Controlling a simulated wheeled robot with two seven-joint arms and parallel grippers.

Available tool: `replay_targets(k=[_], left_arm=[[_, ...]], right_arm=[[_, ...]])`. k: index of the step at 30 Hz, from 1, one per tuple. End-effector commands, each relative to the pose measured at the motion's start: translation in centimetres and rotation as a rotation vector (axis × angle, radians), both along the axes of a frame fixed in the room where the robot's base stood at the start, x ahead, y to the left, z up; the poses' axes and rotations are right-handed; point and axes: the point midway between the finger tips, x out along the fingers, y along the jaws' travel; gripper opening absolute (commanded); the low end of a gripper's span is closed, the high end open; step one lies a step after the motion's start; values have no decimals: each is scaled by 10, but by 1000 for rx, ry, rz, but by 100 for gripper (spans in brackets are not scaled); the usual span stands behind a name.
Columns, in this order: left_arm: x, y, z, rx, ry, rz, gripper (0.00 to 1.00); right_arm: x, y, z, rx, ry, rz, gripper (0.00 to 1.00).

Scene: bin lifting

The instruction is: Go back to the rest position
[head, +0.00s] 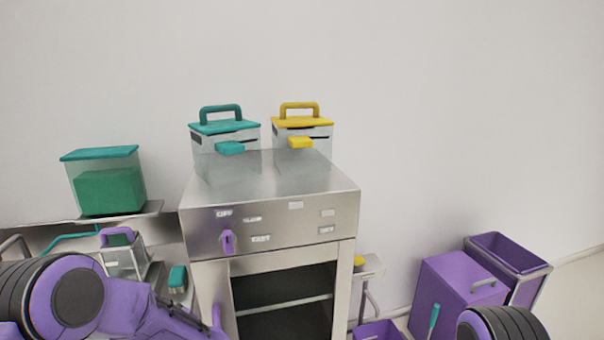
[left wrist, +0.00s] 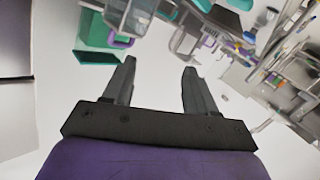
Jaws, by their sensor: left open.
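My left gripper (left wrist: 159,68) is open in the left wrist view, its two dark fingers apart with nothing between them. In the head view my purple left arm comes in at the lower left, in front of the shelf and beside the steel cabinet. Of my right arm only a dark round joint shows at the lower right; its gripper is out of view. A clear bin with a teal lid (head: 224,127) and one with a yellow lid (head: 302,122) stand upright side by side on the steel cabinet (head: 270,192).
A teal-lidded box with green contents (head: 108,188) stands on the left shelf. A small purple-handled container (head: 122,262) is below it. The cabinet has a purple knob (head: 228,242) and an open front. Purple bins (head: 447,290) stand at the lower right.

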Motion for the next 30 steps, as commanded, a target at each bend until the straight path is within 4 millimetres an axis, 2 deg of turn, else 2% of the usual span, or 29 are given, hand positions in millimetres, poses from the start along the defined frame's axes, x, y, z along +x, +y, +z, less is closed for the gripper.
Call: replay_targets(k=[1,3,5,6,8,9,12,15,21,23,25,30], left_arm=[[-17,-4,-36,-4,77,-83,57],[-45,-9,-82,-35,182,-196,57],[-74,-14,-117,-75,274,-279,57],[-95,-18,-139,-108,337,-327,57],[-130,-23,-168,-163,432,-389,57],[-154,-25,-184,-201,492,-421,57],[-209,-31,-212,-294,626,-477,57],[-257,-36,-229,-376,738,-507,57],[-341,-43,-242,-518,924,-523,57],[-364,-44,-243,-557,976,-521,57],[-364,-45,-277,-561,974,-521,57],[-362,-45,-329,-559,971,-521,57]], right_arm=[[0,0,0,0,0,0,0],[0,0,0,0,0,0,0],[0,0,0,0,0,0,0],[0,0,0,0,0,0,0],[0,0,0,0,0,0,0],[0,0,0,0,0,0,0],[0,0,0,0,0,0,0],[0,0,0,0,0,0,0],[0,0,0,0,0,0,0],[0,0,0,0,0,0,0],[0,0,-33,0,-1,0,0],[0,0,-86,1,1,0,0]])
